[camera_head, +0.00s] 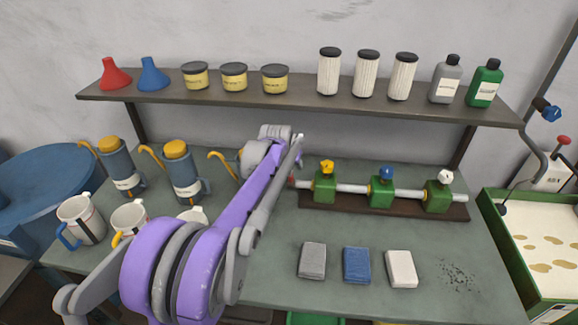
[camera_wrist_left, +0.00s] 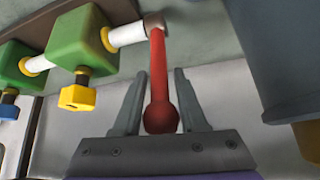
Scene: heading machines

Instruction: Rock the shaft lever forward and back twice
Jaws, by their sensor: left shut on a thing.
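The shaft (camera_head: 353,189) runs through green blocks on a dark base on the bench. Its red lever (camera_wrist_left: 158,65) with a ball knob (camera_wrist_left: 161,118) is at the shaft's left end. In the head view only a small red bit (camera_head: 291,182) shows there, beside my arm. My left gripper (camera_wrist_left: 160,74) is shut on the lever, one finger on each side near the knob. In the head view my purple arm hides this gripper and most of the lever. My right gripper is not in view.
The green blocks carry yellow (camera_head: 327,166), blue (camera_head: 386,172) and white (camera_head: 446,176) knobs. Oil cans (camera_head: 183,174) and mugs (camera_head: 80,219) stand on the left. Grey (camera_head: 312,260), blue (camera_head: 356,265) and white (camera_head: 401,269) pads lie in front. A shelf (camera_head: 300,107) overhangs behind.

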